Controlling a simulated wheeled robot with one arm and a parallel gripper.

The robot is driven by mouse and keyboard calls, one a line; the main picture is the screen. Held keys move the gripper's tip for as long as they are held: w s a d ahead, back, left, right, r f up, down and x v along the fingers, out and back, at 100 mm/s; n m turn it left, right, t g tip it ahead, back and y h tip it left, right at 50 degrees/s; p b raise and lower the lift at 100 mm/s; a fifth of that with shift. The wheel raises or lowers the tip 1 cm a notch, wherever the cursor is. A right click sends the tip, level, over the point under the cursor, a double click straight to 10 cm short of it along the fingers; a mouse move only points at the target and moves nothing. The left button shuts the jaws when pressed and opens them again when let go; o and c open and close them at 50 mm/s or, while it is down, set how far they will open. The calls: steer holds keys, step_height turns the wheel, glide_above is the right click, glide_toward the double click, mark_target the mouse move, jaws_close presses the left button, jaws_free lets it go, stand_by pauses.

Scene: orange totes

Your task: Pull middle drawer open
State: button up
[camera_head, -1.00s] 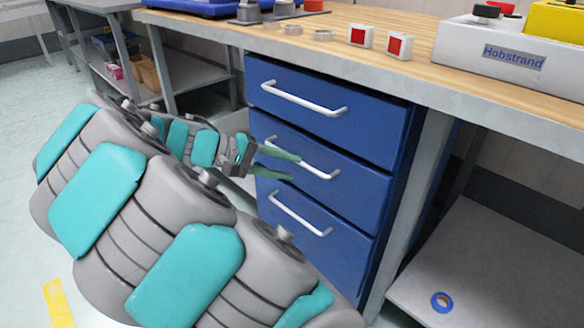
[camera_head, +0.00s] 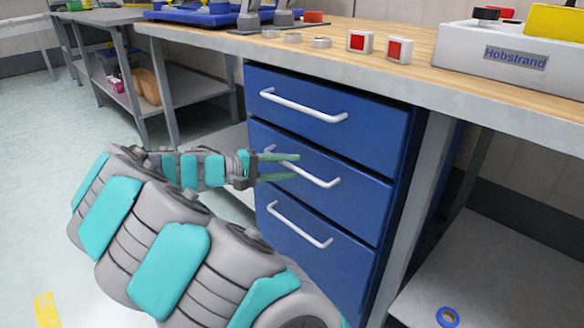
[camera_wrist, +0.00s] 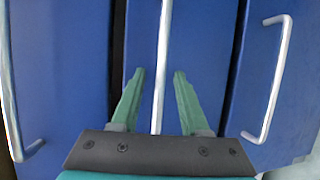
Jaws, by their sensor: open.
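The middle drawer (camera_head: 345,203) is a blue front in a stack of three under the workbench, and it looks shut. Its white bar handle (camera_head: 317,176) runs across the front. My gripper (camera_head: 298,166) is at this handle in the head view, with its green fingers pointing at the drawer front. In the wrist view my gripper (camera_wrist: 159,75) is open, and the middle handle (camera_wrist: 164,50) runs between the two fingers, apart from both. Part of the handle's left end is hidden behind the fingers in the head view.
The top drawer (camera_head: 375,134) and bottom drawer (camera_head: 345,262) have similar handles and look shut. The wooden workbench (camera_head: 400,75) overhangs above, carrying red-and-white boxes (camera_head: 360,42). A blue tape ring (camera_head: 448,317) lies on the low shelf at right.

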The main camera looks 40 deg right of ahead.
steer(key=shift+s+d+f, duration=0.1)
steer(key=shift+s+d, duration=0.1)
steer(key=shift+d, duration=0.45)
steer(key=shift+c, duration=0.4)
jaws_close()
stand_by(0.5)
